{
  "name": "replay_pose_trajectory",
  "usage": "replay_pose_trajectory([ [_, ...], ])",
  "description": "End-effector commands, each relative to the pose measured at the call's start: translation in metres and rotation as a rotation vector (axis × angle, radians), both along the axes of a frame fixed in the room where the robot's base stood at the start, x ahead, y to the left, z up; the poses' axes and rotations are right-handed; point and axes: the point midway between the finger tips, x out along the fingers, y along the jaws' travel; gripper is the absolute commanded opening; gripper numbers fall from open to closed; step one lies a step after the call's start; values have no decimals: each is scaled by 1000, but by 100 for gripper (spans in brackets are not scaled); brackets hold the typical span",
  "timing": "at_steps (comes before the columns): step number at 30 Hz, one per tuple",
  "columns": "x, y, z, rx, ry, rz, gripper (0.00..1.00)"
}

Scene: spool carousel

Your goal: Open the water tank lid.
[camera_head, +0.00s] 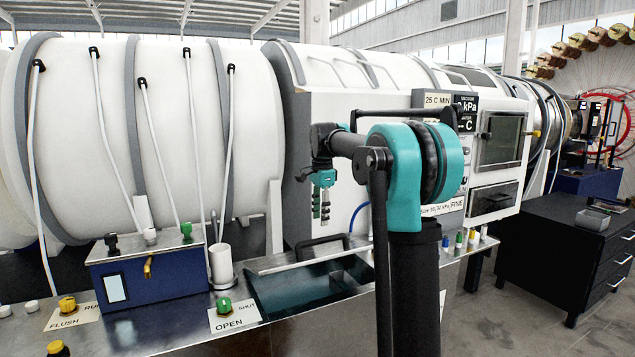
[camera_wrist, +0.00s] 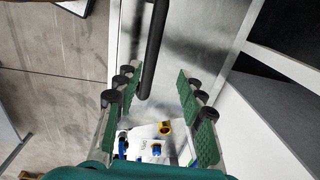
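A dark teal tank (camera_head: 315,293) is set into the metal bench in the head view, with a black bar handle (camera_head: 320,243) at its back edge. I cannot tell clearly which surface is its lid or whether it is raised. My gripper (camera_head: 321,207) points down above the handle and looks apart from it. In the wrist view, its two green-padded fingers (camera_wrist: 157,84) stand wide apart. A black bar (camera_wrist: 153,48) shows between them, not visibly gripped. I cannot tell for sure whether it is the tank handle.
A large white cylinder machine (camera_head: 260,110) stands behind the bench. A blue box (camera_head: 150,280) with hoses, a white cup (camera_head: 222,266) and a green knob (camera_head: 224,306) are left of the tank. Several small coloured knobs (camera_head: 459,239) line the right. A black cabinet (camera_head: 565,240) stands farther right.

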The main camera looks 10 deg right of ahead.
Motion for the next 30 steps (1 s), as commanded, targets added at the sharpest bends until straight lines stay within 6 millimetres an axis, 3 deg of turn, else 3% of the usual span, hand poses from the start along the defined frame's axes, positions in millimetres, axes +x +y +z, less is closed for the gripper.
replay_pose_trajectory([
  [30,13,4,63,0,0,0,39],
])
